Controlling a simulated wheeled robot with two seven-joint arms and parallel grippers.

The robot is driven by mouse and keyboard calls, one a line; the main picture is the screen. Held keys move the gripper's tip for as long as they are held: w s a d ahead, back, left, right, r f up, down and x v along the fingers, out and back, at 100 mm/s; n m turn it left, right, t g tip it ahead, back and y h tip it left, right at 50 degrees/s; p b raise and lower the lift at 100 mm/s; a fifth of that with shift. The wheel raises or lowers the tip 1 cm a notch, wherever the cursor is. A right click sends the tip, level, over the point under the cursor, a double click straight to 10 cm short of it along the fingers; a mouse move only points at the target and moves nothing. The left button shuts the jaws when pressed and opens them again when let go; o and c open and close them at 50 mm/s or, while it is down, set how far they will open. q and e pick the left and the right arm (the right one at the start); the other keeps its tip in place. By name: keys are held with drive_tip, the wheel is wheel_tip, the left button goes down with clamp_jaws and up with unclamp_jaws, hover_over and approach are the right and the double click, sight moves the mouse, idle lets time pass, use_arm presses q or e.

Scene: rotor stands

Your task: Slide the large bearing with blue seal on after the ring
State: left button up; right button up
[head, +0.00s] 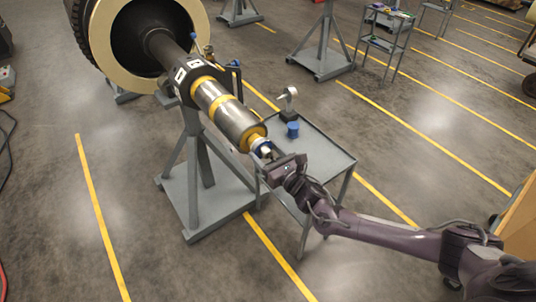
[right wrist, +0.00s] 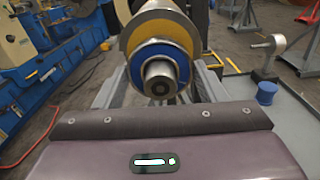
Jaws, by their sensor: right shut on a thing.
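The large bearing with the blue seal (right wrist: 184,62) is around the stub end of the rotor shaft (right wrist: 160,78), which shows through its centre. Behind the bearing is a wider yellow-brown collar (right wrist: 150,27) on the shaft. I cannot tell whether the two touch, and the ring is not clearly distinguishable. My left gripper is not in view.
A grey stand (head: 194,165) bears the rotor shaft. A grey side table (head: 325,157) right of the shaft end holds a blue cup-like part (head: 293,130) and a grey device (head: 289,97). Floor left of the stand is clear.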

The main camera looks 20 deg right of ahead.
drive_tip(key=shift+r, duration=0.1)
drive_tip(key=o, duration=1.2)
drive_tip(key=shift+s, duration=0.1)
drive_tip(key=shift+p+v, duration=0.65)
drive_tip(key=shift+v, duration=0.3)
drive_tip(key=p+v, duration=0.3)
drive_tip(key=v, duration=0.4)
